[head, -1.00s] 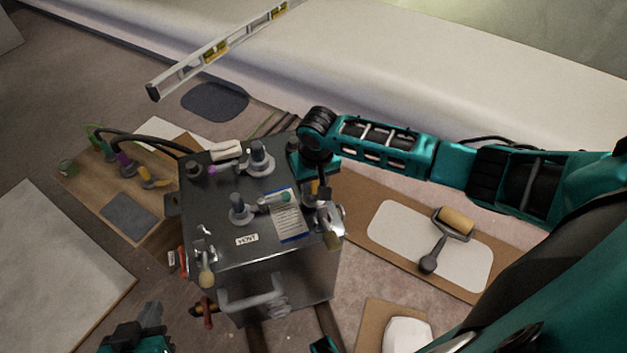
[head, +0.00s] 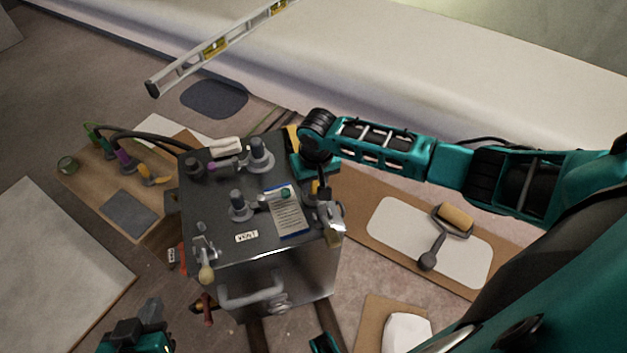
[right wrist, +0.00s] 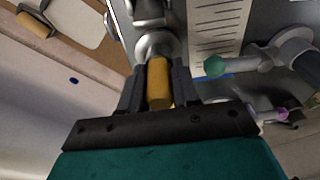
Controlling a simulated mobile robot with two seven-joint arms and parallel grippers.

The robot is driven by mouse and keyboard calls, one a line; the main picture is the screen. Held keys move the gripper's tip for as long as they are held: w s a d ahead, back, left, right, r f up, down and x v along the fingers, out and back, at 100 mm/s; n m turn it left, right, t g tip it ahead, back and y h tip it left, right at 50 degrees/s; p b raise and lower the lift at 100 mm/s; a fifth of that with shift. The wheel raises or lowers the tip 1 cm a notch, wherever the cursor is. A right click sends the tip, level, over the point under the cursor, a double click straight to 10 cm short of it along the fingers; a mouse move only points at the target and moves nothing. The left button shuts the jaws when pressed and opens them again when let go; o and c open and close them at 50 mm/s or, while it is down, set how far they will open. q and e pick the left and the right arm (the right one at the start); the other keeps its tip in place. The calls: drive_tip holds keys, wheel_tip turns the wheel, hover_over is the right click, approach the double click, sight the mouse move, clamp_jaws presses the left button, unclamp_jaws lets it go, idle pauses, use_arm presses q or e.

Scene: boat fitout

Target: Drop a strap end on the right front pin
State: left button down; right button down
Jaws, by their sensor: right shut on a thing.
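The grey metal box (head: 290,262) stands upright, with pins and fittings on its top. My right gripper (head: 319,190) is at the right edge of the top, pointing down. It is shut on a yellow, rounded grip (right wrist: 159,82), which sits between its fingers in the right wrist view. A shiny metal fitting (right wrist: 155,46) is right beyond the grip; in the head view metal fittings (head: 331,222) show at the right front corner. I cannot tell which part is the pin or the strap end. My left gripper (head: 143,322) is low at the left, away from the box; its opening is unclear.
A similar fitting with a tan knob (head: 206,273) is at the left front corner. Two grey posts (head: 238,203) and a label sheet (head: 289,212) are on top. A handle (head: 250,292) sticks out in front. A roller (head: 455,222) lies at right.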

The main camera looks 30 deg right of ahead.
drive_tip(key=shift+c, duration=0.8)
unclamp_jaws()
use_arm(q)
drive_tip(key=shift+a, duration=0.1)
use_arm(e)
drive_tip(key=shift+r+p, duration=0.75)
drive_tip(key=shift+p, duration=0.1)
wheel_tip(320, 180, up, 3)
drive_tip(key=p, duration=0.3)
drive_tip(key=shift+a+f, duration=0.1)
drive_tip(key=shift+f, duration=0.05)
wheel_tip(320, 180, up, 4)
drive_tip(key=p, duration=0.5)
drive_tip(key=shift+r, duration=0.2)
use_arm(q)
wheel_tip(320, 180, up, 6)
drive_tip(key=s+a, duration=0.1)
drive_tip(key=a, duration=0.1)
drive_tip(key=shift+s+r+y, duration=0.15)
drive_tip(key=shift+s+y, duration=0.05)
drive_tip(key=shift+y, duration=0.2)
